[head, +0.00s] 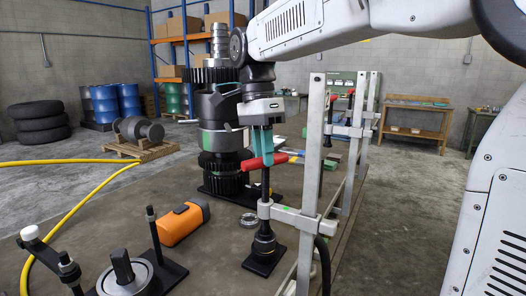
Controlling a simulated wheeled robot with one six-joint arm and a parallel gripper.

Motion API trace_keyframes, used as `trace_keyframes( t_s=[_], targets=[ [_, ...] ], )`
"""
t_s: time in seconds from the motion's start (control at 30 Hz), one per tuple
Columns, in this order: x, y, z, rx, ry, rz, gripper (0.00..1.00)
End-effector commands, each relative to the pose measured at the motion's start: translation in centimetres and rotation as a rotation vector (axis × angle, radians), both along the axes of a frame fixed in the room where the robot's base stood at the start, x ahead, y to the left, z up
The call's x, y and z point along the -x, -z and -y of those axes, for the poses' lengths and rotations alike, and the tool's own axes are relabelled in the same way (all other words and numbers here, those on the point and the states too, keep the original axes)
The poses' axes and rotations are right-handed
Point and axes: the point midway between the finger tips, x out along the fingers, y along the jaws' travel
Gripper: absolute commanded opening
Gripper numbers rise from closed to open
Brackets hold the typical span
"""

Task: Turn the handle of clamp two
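My gripper (263,161) has teal fingers and points straight down at the nearer bar clamp (282,213). The fingers are at the middle of that clamp's red cross handle (250,166), and red ends show on both sides of them. Whether they press on the handle or stand slightly apart from it is hidden by the angle. The clamp's dark screw runs down below the handle to a black foot (264,250). A second clamp (347,130) with a red handle (333,98) stands farther back on the frame. No label shows which clamp is two.
A tall dark gear shaft (222,135) stands just left of my gripper. The upright metal bars (312,170) of the clamp frame rise close on the right. An orange case (182,222) and a metal ring (250,219) lie on the brown tabletop (190,270).

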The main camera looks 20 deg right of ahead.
Motion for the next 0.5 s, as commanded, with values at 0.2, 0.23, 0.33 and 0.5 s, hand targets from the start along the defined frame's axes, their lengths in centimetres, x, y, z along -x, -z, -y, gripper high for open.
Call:
trace_keyframes(
  t_s=[0.2, 0.23, 0.33, 0.5],
  targets=[
    [0.0, -0.02, -0.03, -0.001, -0.03, 0.001, 0.0],
    [0.0, -0.02, -0.04, -0.001, -0.039, 0.001, 0.0],
    [0.01, -0.02, -0.08, 0.0, -0.084, 0.001, 0.0],
    [0.06, -0.02, -0.13, 0.0, -0.202, 0.001, 0.0]
  ],
)
